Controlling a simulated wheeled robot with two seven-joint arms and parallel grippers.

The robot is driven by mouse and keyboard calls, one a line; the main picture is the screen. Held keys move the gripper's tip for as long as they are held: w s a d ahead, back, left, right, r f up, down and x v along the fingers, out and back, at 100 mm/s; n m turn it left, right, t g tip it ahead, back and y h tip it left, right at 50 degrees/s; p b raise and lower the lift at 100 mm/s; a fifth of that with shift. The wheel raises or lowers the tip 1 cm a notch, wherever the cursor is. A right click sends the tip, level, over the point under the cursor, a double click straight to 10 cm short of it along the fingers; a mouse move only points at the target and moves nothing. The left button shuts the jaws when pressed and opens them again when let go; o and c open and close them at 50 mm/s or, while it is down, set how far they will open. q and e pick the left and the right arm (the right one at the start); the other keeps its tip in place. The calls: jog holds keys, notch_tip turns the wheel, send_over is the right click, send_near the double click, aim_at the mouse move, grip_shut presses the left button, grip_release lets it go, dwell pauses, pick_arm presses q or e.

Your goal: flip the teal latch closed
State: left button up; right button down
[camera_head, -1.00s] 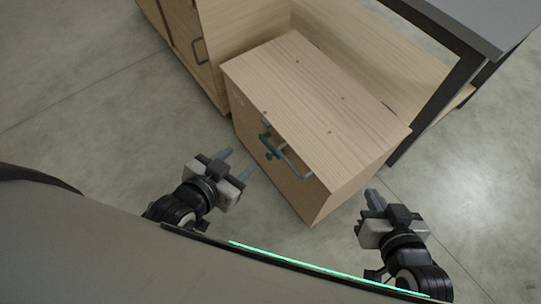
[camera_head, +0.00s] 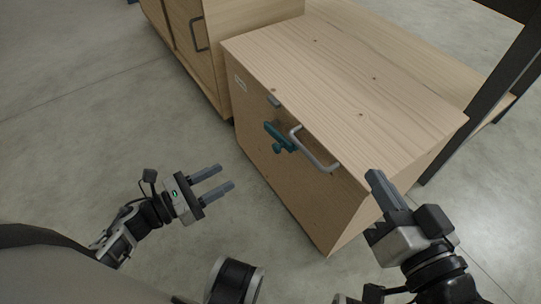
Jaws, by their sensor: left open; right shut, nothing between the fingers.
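The teal latch (camera_head: 279,138) is on the front face of the wooden cabinet (camera_head: 300,190), near its top edge and left of the grey bar handle (camera_head: 314,151). It has a small knob hanging at its lower side. A small grey catch (camera_head: 273,101) sits just above it on the cabinet's upper edge. My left gripper (camera_head: 226,178) is open and empty, left of and below the latch, its two fingers pointing right and apart from the cabinet. My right gripper (camera_head: 374,176) is shut and empty, close to the cabinet's right front corner; whether it touches is unclear.
A taller wooden cupboard (camera_head: 185,45) with a dark handle stands behind on the left. A dark table frame (camera_head: 490,95) stands at the right. The grey floor (camera_head: 80,120) on the left is clear.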

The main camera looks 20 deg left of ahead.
aim_at(274, 149)
pick_arm(q)
jog(key=b+x, duration=0.1)
jog(key=x, duration=1.2)
jog(key=shift+w+b, duration=0.1)
jog(key=shift+b, duration=0.3)
jog(key=shift+w+d+r, duration=0.1)
jog(key=shift+w+d, duration=0.35)
jog(key=shift+d, duration=0.05)
pick_arm(e)
jog(key=shift+w+r+t+y, duration=0.4)
jog(key=shift+r+t, duration=0.1)
jog(key=shift+r, duration=0.2)
pick_arm(q)
grip_shut()
